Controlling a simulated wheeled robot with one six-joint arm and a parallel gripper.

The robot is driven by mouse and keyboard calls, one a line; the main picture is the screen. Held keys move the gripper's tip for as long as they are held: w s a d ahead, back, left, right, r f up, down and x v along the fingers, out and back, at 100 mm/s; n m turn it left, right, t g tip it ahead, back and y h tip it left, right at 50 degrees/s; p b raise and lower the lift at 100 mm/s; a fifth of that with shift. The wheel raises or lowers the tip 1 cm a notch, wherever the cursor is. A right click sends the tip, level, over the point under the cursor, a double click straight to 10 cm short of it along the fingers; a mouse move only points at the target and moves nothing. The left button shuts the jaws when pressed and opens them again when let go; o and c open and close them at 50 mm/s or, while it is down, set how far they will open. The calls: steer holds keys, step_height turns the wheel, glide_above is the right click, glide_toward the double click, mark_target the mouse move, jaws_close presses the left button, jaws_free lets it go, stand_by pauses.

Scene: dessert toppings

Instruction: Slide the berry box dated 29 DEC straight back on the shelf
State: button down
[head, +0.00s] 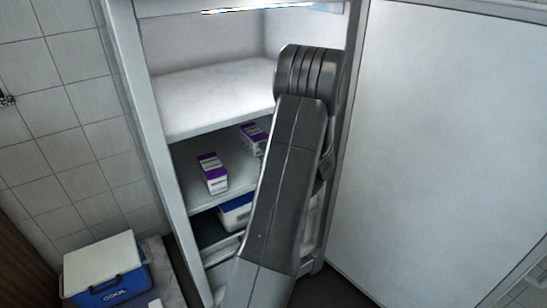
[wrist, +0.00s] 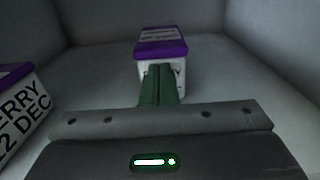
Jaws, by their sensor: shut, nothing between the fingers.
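In the wrist view, a white berry box with a purple lid (wrist: 162,47) stands upright straight ahead, near the back of the shelf. My gripper (wrist: 160,72) is shut and empty, its fingertips in front of that box's front face. Whether they touch it I cannot tell. The fingers cover most of its label, so its date is hidden. A second purple-lidded box (wrist: 18,100) at the left edge reads "ERRY" and "2 DEC", cut off by the frame. In the head view the two boxes are the nearer left one (head: 212,174) and the farther one (head: 254,136), partly behind my arm.
The boxes stand on the middle shelf (head: 193,152) of an open fridge. The white shelf above (head: 205,95) is bare where visible. A blue and white container (head: 236,211) sits below. The open door (head: 440,130) is at right; a blue cooler (head: 105,275) stands on the left.

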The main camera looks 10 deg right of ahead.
mark_target(255, 137)
steer(key=b+x, duration=0.1)
steer(key=x, duration=0.7)
steer(key=shift+s+d+f, duration=0.1)
steer(key=shift+s, duration=0.05)
